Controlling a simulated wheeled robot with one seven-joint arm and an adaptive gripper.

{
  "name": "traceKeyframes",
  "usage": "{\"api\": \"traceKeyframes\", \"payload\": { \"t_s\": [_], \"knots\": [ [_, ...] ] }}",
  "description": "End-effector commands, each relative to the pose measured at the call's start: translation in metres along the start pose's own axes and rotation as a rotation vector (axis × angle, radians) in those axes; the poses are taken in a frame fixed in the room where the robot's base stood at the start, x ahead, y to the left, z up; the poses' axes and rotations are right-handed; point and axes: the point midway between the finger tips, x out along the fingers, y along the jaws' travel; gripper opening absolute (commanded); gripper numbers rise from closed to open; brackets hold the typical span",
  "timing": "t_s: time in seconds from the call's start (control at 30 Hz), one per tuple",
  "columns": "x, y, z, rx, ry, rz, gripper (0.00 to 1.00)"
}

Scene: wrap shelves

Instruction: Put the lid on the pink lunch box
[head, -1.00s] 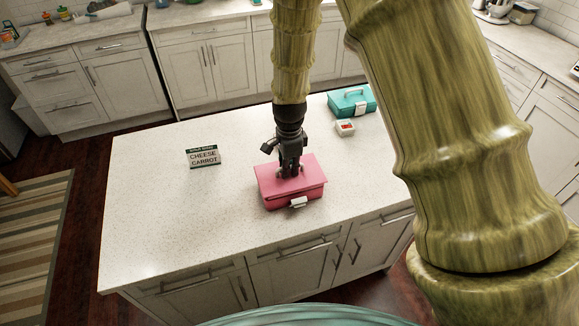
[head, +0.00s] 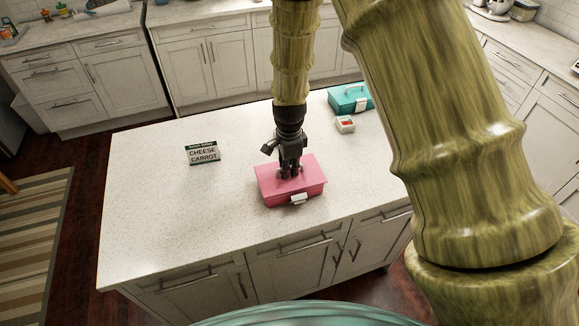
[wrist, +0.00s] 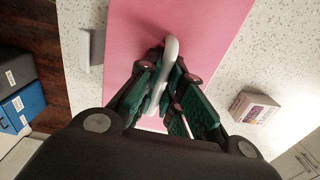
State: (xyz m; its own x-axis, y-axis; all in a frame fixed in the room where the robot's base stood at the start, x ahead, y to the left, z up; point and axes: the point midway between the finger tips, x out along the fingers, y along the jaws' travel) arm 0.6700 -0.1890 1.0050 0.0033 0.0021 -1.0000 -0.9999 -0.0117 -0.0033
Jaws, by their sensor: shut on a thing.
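The pink lunch box (head: 285,199) stands on the white counter island, with a white latch (head: 299,198) on its front. The pink lid (head: 308,175) lies over the box top and looks level and lined up with it. I cannot tell whether a thin gap remains beneath it. My gripper (head: 290,173) points down onto the middle of the lid. In the wrist view my gripper (wrist: 165,108) has its fingers around the white lid handle (wrist: 170,50), shut on it. The lid (wrist: 205,35) fills the upper middle there and hides the box.
A sign reading CHEESE CARROT (head: 203,154) stands left of the box. The counter's left and front left (head: 170,220) are clear.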

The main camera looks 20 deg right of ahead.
Motion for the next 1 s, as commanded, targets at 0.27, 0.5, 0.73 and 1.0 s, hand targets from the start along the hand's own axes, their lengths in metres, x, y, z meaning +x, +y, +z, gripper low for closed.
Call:
{"api": "traceKeyframes", "payload": {
  "t_s": [0.27,0.5,0.73,1.0],
  "knots": [
    [0.003,0.0,0.0,0.0,0.0,0.0,0.23],
    [0.003,0.0,0.0,0.0,0.0,0.0,0.34],
    [-0.001,0.0,0.0,0.0,0.0,-0.001,0.34],
    [-0.036,-0.001,0.0,0.001,0.0,-0.003,0.34]
  ]
}}
